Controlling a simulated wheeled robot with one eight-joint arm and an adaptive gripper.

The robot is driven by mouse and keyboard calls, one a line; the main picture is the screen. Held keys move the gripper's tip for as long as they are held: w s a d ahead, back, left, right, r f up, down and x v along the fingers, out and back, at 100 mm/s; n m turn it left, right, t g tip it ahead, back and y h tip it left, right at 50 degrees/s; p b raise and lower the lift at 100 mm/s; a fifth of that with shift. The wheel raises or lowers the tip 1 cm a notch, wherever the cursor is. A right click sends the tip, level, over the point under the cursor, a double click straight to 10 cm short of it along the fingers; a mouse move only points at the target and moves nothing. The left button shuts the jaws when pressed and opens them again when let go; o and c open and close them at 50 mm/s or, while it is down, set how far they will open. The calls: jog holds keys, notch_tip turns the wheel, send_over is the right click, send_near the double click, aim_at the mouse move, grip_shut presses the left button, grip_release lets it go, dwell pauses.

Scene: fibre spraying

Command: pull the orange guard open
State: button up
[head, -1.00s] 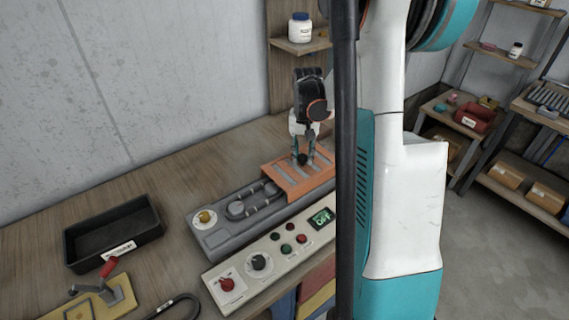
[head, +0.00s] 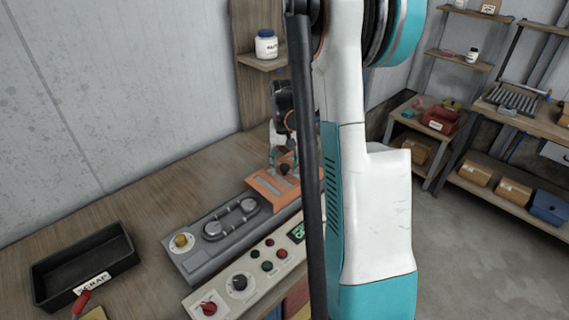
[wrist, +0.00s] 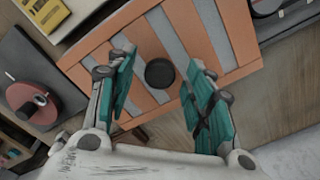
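The orange guard (head: 266,191) is a slatted cover over the right part of the grey machine (head: 190,259). Its grey strips and a round black knob (wrist: 160,74) show in the wrist view, where the guard (wrist: 240,30) fills the upper middle. My gripper (head: 284,165) is over the guard at the knob. In the wrist view its two teal fingers (wrist: 160,85) stand on either side of the knob, with a visible gap on each side. The guard's right end is hidden by my arm in the head view. The grey oval fixture (head: 232,218) left of the guard is uncovered.
A control panel (head: 262,283) with knobs and buttons runs along the front of the machine. A black scrap tray (head: 85,264) is at the left. A shelf with a white jar (head: 266,45) stands behind. Bare bench lies between tray and wall.

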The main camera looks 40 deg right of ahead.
notch_tip(320, 180, up, 12)
dwell(0.6)
jog(key=shift+a, duration=0.1)
dwell(0.4)
